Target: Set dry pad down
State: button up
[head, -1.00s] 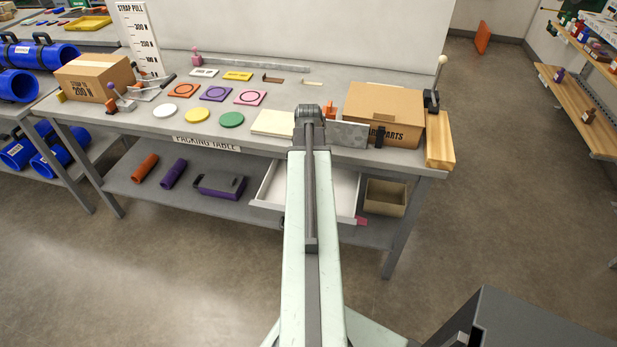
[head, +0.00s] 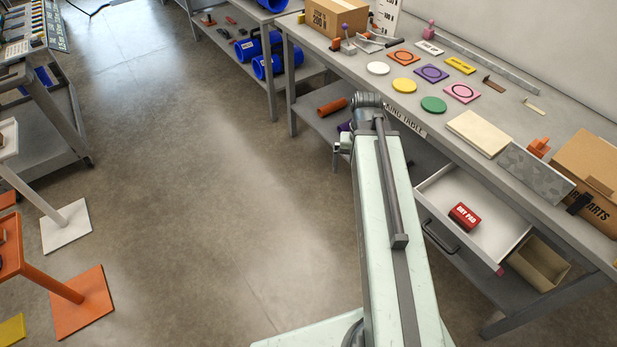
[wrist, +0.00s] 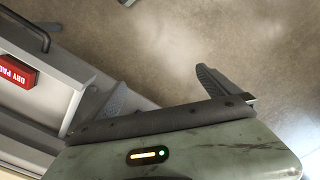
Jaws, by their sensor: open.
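The dry pad (head: 465,216) is a small red block with white lettering. It lies inside the open white drawer (head: 495,240) under the packing table, and it also shows at the left edge of the wrist view (wrist: 17,72). My gripper (wrist: 163,92) is open, with nothing between its two spread fingers and bare floor beyond them. In the head view it is small and partly hidden at the arm's end, left of the drawer and in front of the table. It is apart from the dry pad.
The packing table (head: 405,120) holds coloured discs, square plates, a cream pad (head: 478,133) and cardboard boxes. The drawer handle (head: 440,238) sticks out towards the floor. A tan bin (head: 538,262) stands right of the drawer. Orange stands (head: 80,300) are at left; the floor between is clear.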

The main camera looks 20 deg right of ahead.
jog(key=w+a+n, duration=0.1)
jog(key=a+n, duration=0.3)
jog(key=a, duration=1.3)
jog(key=shift+a+n, duration=0.3)
